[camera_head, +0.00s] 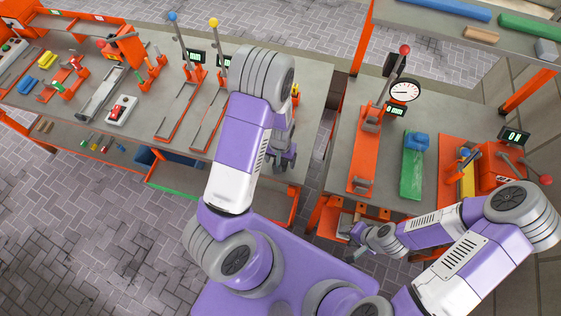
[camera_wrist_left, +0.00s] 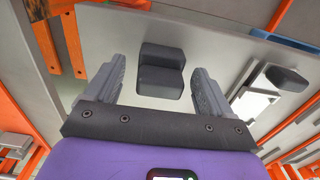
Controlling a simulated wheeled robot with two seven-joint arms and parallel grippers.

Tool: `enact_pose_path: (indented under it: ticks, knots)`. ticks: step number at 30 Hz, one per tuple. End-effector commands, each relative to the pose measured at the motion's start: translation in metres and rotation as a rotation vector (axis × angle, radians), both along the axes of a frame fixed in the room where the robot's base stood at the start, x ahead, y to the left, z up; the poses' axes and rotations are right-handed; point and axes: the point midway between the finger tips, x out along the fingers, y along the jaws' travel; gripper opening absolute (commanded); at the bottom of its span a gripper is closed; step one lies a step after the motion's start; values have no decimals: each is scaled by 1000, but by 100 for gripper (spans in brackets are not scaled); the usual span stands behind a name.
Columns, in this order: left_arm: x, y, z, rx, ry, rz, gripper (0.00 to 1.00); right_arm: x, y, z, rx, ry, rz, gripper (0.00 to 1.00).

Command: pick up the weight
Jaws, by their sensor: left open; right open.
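A dark grey stepped block (camera_wrist_left: 162,70), which looks like the weight, lies on a grey surface in the left wrist view. It sits between and beyond the fingertips of my left gripper (camera_wrist_left: 155,88), which is open and not closed on it. In the head view my left gripper (camera_head: 284,157) is low at the right end of the left bench; I cannot make out the block there. My right gripper (camera_head: 362,236) is open and small in view, by the front of the right bench.
The left bench (camera_head: 305,112) holds several levers and orange fixtures. The right bench (camera_head: 345,112) holds a dial gauge (camera_head: 404,91), an orange lever stand (camera_head: 363,160) and a green plank (camera_head: 411,178) with a blue block (camera_head: 416,142). Another dark block (camera_wrist_left: 287,78) lies right of my left gripper.

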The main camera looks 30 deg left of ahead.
Motion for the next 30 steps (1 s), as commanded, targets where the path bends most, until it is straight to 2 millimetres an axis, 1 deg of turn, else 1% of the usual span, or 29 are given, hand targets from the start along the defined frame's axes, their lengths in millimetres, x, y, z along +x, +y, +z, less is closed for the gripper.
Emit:
enact_pose_path:
  ticks: [1, 3, 9, 11, 25, 26, 30]
  knots:
    - [-1, 0, -5, 0, 2, 1, 83, 0, 0, -1, 0, 0, 0, 52]
    - [0, 0, -8, 0, 1, 1, 83, 0, 0, -1, 0, -1, 0, 52]
    - [0, 0, -8, -1, -1, 0, 83, 0, 0, 0, 0, -1, 0, 52]
    - [0, 0, -8, -1, -1, 0, 75, 0, 0, 0, 0, -1, 0, 52]
    - [0, 0, -7, -1, 0, 0, 3, 0, 0, 0, 0, -1, 0, 52]
    - [0, 0, -7, -1, 0, 0, 0, 0, 0, 0, 0, -1, 0, 52]
    - [1, 0, -7, -1, -2, 0, 0, 0, 0, 0, 0, -1, 0, 52]
